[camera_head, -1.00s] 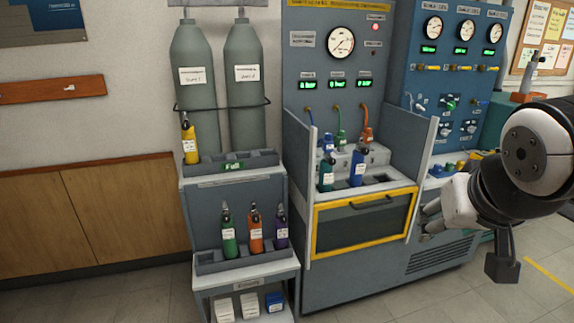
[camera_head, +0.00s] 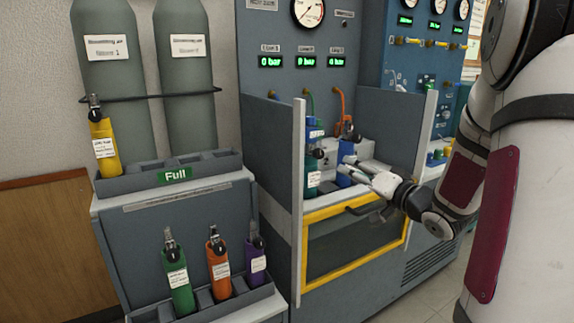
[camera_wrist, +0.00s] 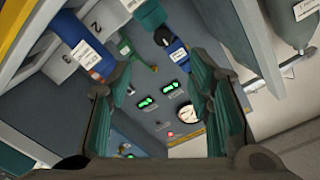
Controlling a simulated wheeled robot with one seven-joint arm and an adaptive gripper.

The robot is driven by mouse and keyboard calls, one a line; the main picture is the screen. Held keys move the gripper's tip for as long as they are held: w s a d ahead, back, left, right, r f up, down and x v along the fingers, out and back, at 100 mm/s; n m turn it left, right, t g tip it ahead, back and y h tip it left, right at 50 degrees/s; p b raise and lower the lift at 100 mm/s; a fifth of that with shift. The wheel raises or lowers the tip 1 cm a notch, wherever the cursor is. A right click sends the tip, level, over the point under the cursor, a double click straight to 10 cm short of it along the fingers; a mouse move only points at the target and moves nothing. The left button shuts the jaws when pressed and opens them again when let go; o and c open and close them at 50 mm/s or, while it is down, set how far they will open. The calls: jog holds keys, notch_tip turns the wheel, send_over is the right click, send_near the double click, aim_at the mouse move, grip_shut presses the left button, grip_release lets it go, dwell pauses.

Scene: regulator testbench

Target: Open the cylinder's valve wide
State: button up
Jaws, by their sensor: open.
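A dark teal cylinder (camera_head: 312,170) and a blue cylinder (camera_head: 346,174) stand in the bay of the testbench, behind the yellow-framed front. The frames do not settle which one the task means. A blue regulator (camera_head: 315,130) is above the teal cylinder; an orange regulator (camera_head: 350,134) is above the blue one. Their valves are too small to read. My gripper (camera_head: 356,168) is open and empty, just right of the blue cylinder in the head view. The wrist view, upside down, shows a labelled blue cylinder (camera_wrist: 87,48) beyond the open fingers (camera_wrist: 160,75).
Side panels (camera_head: 298,195) flank the bay. A yellow-framed door (camera_head: 355,240) with a handle is below it. The rack at left holds yellow (camera_head: 104,148), green (camera_head: 178,280), orange (camera_head: 219,268) and purple (camera_head: 256,262) cylinders. The displays (camera_head: 306,62) read 0 bar.

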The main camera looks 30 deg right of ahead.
aim_at(320, 155)
jog(key=w+b, duration=0.1)
jog(key=w, duration=0.3)
jog(key=w+b, duration=0.1)
jog(key=w, duration=0.4)
jog(key=w+b, duration=0.1)
jog(key=w, duration=0.4)
jog(key=shift+a, duration=0.35)
grip_shut()
